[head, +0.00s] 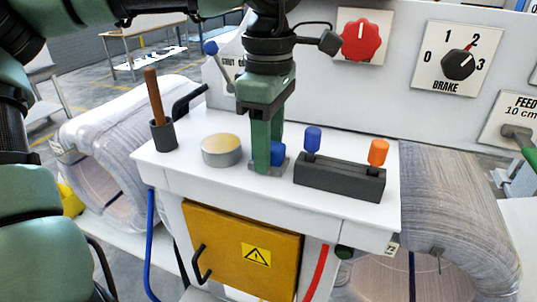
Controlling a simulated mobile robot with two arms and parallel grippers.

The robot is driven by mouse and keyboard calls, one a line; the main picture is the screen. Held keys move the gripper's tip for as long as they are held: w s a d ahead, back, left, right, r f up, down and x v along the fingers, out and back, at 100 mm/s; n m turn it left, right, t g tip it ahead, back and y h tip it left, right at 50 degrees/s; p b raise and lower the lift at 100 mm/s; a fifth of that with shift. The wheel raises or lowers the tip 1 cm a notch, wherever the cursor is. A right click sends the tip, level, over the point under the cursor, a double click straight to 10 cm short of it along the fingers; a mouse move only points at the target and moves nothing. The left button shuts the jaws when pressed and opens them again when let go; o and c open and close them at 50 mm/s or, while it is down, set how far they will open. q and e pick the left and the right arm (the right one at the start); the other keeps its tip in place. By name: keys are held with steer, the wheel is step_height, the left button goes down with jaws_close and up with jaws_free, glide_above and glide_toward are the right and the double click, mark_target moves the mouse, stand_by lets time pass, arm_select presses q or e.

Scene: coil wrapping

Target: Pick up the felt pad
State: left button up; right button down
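My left gripper (268,168) points straight down over the white tabletop (225,185), its green fingers reaching almost to the surface. At its fingertips is a small piece with a blue upper part (278,152) and a flat grey base, mostly hidden behind the fingers; it may be the felt pad. The fingers line up one behind the other, so I cannot tell whether they close on it. A round disc with a tan top and grey side (221,151) stands apart to the left. My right gripper is not in view.
A dark cup with a brown stick (163,134) stands at the table's left. A black holder (340,178) with blue-topped and orange-topped tools stands right of my gripper. A panel with a red knob (361,40) and brake dial rises behind. Wrapped coils (455,215) flank the table.

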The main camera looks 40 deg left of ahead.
arm_select(q)
jaws_close()
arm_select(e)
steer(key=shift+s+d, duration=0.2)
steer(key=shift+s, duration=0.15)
arm_select(q)
steer(key=shift+r, duration=0.1)
